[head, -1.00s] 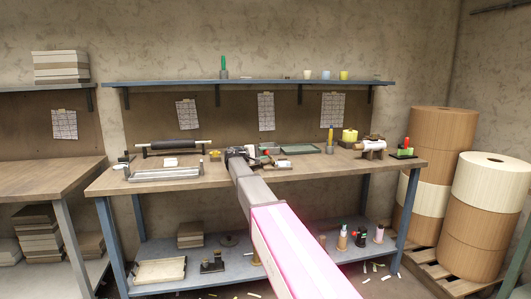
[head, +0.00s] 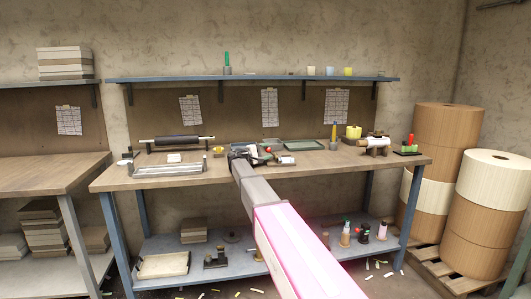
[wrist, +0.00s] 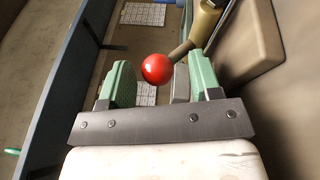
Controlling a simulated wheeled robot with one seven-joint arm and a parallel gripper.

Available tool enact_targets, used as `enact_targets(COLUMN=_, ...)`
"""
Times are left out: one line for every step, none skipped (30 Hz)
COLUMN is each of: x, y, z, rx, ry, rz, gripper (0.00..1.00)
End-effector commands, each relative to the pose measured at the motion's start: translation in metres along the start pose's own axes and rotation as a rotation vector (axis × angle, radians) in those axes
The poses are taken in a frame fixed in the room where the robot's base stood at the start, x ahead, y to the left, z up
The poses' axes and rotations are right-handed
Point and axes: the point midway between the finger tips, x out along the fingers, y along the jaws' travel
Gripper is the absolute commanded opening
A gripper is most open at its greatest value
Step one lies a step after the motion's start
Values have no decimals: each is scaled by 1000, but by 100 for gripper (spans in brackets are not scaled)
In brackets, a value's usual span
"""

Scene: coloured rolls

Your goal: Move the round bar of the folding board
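A red ball knob (wrist: 157,69) shows in the wrist view between and just beyond my gripper's (wrist: 157,83) two green fingers, which stand apart with nothing clamped. In the head view my gripper (head: 250,151) is over the middle of the workbench, beside the red knob (head: 268,149) and a pale roll (head: 286,161). My arm hides part of this spot. A dark round bar (head: 178,140) lies across a stand at the bench's back left. I cannot tell which part is the folding board's bar.
A pale metal tray (head: 168,170) lies at the bench's left front. Dark flat trays (head: 303,145) lie behind my gripper. A roll on a brown stand (head: 375,145) is at the right. A shelf (head: 250,79) hangs above. Large paper rolls (head: 445,150) stand on the right.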

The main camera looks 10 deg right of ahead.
Motion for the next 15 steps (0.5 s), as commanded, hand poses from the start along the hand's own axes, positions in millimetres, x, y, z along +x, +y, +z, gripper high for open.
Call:
enact_targets(x=0, y=0, z=0, rx=0, ry=1, rz=1, gripper=58)
enact_targets(x=0, y=1, z=0, rx=0, ry=1, rz=1, gripper=58)
enact_targets(x=-1, y=1, z=0, rx=0, ry=1, rz=2, gripper=58)
enact_targets(x=-1, y=1, z=0, rx=0, ry=1, rz=2, gripper=58)
enact_targets(x=-1, y=1, z=0, rx=0, ry=2, rz=2, gripper=58)
enact_targets(x=-2, y=1, z=-1, rx=0, ry=2, rz=3, gripper=58)
enact_targets(x=-3, y=1, z=-1, rx=0, ry=2, rz=3, gripper=58)
enact_targets(x=-5, y=2, z=-1, rx=0, ry=2, rz=3, gripper=58)
enact_targets(x=-8, y=2, z=-1, rx=0, ry=3, rz=3, gripper=58)
enact_targets(x=-12, y=2, z=0, rx=0, ry=3, rz=3, gripper=58)
enact_targets(x=-15, y=2, z=0, rx=0, ry=3, rz=3, gripper=58)
enact_targets(x=-21, y=1, z=0, rx=0, ry=3, rz=3, gripper=58)
enact_targets(x=-26, y=1, z=0, rx=0, ry=3, rz=3, gripper=58)
enact_targets(x=-32, y=1, z=0, rx=0, ry=4, rz=3, gripper=58)
enact_targets(x=-40, y=1, z=0, rx=0, ry=4, rz=3, gripper=58)
